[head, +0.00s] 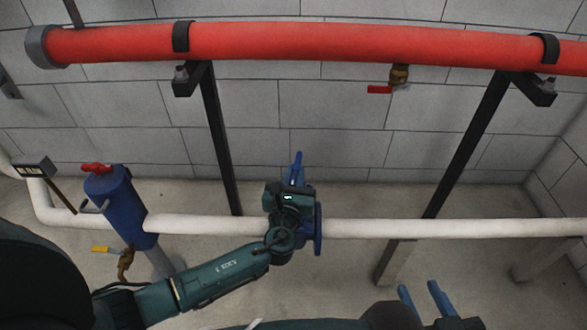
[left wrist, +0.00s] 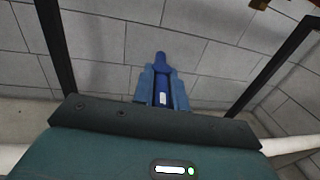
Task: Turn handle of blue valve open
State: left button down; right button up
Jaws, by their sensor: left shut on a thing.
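The blue valve (head: 318,236) sits on the white horizontal pipe, and its flange shows just right of my left gripper. My left gripper (head: 294,177) is over the valve and hides most of its body. In the left wrist view, the blue handle (left wrist: 160,62) lies between the two fingers of the gripper (left wrist: 161,90), which are shut on it. The handle's tip sticks out beyond the fingers toward the wall. My right gripper (head: 424,297) is at the bottom edge, with its two blue fingers apart and nothing between them.
A thick red pipe (head: 270,41) runs across the top on black brackets (head: 221,140). The white pipe (head: 400,228) runs below it. A blue cylinder (head: 122,206) with a red handle (head: 96,168) stands at the left. A small red-handled brass valve (head: 399,76) hangs under the red pipe.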

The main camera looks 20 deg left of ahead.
pick_arm(q)
jog(key=shift+d+n+g+y, duration=0.15)
jog(key=shift+n+g+y, duration=0.15)
jog(key=shift+n+y, duration=0.8)
jog(key=c, duration=1.4)
grip_release()
